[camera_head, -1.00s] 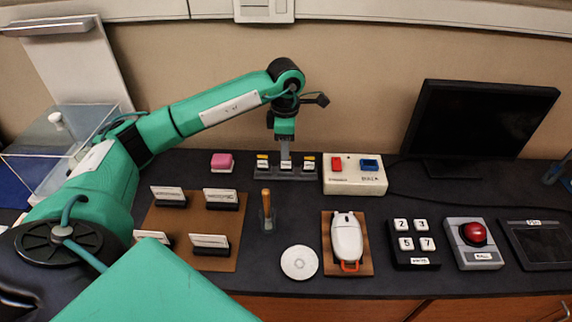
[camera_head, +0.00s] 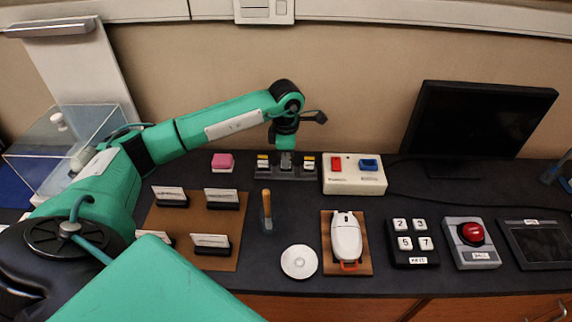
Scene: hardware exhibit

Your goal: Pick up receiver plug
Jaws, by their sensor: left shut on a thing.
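A low dark stand (camera_head: 260,174) near the wall carries small plugs in a row. A left plug (camera_head: 263,163) and a right plug (camera_head: 308,164), each with a yellow top and a white label, stand on it. My left gripper (camera_head: 286,162) points straight down at the middle place of the stand, between these two. It is shut on the middle plug, which it mostly hides. The labels are too small to read, so I cannot confirm by name which is the receiver plug. My right gripper is not in view.
A white box (camera_head: 354,183) with red and blue parts stands close to the right of the stand. A pink block (camera_head: 222,162) is to its left. A monitor (camera_head: 478,122) stands at right.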

